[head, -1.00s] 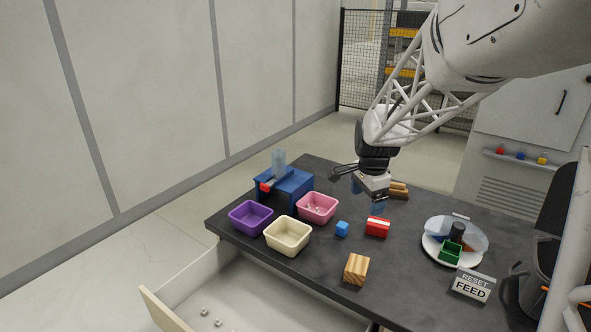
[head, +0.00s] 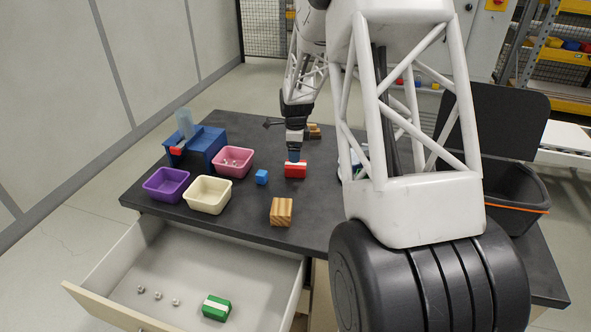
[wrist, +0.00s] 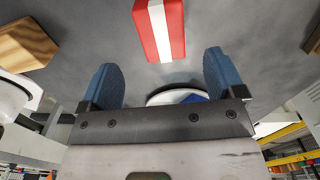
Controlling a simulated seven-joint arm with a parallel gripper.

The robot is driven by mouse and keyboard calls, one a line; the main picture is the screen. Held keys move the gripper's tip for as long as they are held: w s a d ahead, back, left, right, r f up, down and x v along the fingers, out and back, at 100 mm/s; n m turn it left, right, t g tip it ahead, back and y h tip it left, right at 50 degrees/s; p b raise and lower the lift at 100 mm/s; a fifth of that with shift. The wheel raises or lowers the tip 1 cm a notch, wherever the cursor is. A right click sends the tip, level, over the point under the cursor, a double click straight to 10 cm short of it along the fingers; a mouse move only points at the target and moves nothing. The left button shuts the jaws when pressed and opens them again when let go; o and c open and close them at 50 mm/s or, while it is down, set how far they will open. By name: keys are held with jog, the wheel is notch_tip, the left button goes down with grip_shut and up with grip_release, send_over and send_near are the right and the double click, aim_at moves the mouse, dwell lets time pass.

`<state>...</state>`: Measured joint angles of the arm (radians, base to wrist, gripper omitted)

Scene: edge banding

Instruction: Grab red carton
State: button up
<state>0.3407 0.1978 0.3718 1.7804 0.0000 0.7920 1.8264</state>
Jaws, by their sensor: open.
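The red carton (head: 295,170), a small red box with a white band, lies on the dark table. In the wrist view the carton (wrist: 160,28) is at the top centre, beyond the fingertips and roughly in line with the gap between them. My gripper (head: 294,157) is just above and behind the carton in the head view. In the wrist view its two blue fingers (wrist: 162,82) are spread apart with nothing between them.
A blue cube (head: 262,177) sits left of the carton, and a wooden block (head: 281,211) in front. Pink (head: 233,173), cream (head: 207,206) and purple (head: 166,197) bins stand further left. An open drawer (head: 250,262) holds a green carton (head: 216,307) and small metal pieces.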

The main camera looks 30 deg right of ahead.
aim_at(296, 166)
dwell(0.3)
jog(key=shift+f, duration=1.25)
jog(key=shift+f, duration=0.1)
jog(key=shift+w+f, duration=0.1)
jog(key=shift+f, duration=2.4)
jog(key=c, duration=1)
jog(key=shift+r, duration=0.1)
jog(key=shift+r, duration=4.9)
